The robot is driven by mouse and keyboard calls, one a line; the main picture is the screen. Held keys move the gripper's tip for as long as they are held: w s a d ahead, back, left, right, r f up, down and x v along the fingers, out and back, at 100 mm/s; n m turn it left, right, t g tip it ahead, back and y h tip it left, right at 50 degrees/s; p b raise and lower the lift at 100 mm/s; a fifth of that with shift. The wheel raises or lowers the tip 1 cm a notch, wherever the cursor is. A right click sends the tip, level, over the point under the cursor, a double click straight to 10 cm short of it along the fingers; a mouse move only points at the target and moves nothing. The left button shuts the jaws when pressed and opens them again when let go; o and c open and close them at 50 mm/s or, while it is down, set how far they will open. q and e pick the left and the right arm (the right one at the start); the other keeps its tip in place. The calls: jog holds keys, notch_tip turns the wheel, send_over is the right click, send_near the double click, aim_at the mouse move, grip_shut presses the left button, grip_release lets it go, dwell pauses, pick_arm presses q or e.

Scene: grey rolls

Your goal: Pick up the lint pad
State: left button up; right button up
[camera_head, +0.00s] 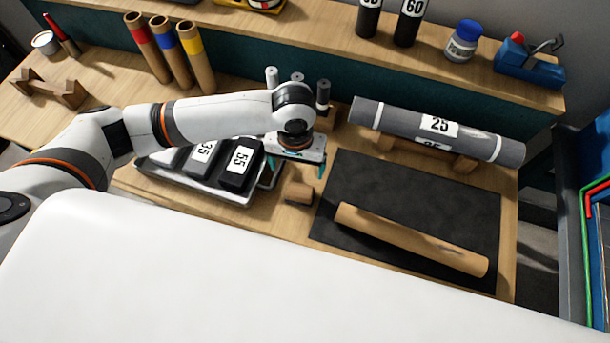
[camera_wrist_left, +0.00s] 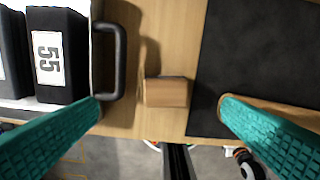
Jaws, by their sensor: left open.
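A small wooden block (camera_head: 299,193) lies on the bench between the weight tray and the dark mat. I take it for the lint pad, but no label shows. In the left wrist view the block (camera_wrist_left: 166,92) sits between the fingers, with a thin dark strip along its far edge. My left gripper (camera_head: 295,168) is open, its teal fingers apart and above the block, one on each side. Nothing is between the fingertips (camera_wrist_left: 162,106) in contact. My right gripper is not in view.
A metal tray (camera_head: 236,200) with black weights, one marked 55 (camera_head: 238,165), stands to the left, its handle (camera_wrist_left: 120,62) near the left finger. A dark mat (camera_head: 350,180) with a brown roll (camera_head: 410,240) lies right. A grey roll (camera_head: 390,117) rests on a stand behind.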

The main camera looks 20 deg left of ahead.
pick_arm(q)
send_over(300, 190)
jog(key=f, duration=0.5)
jog(key=shift+s+a+p, duration=0.15)
jog(key=shift+a+p, duration=0.2)
jog(key=shift+a, duration=0.05)
jog(key=shift+f, duration=0.25)
jog(key=f, duration=0.2)
jog(key=f+p, duration=0.1)
jog(key=f, duration=0.1)
jog(key=shift+d+f, duration=0.1)
jog(key=shift+d, duration=0.3)
jog(key=shift+f, duration=0.55)
jog(key=c, duration=1.1)
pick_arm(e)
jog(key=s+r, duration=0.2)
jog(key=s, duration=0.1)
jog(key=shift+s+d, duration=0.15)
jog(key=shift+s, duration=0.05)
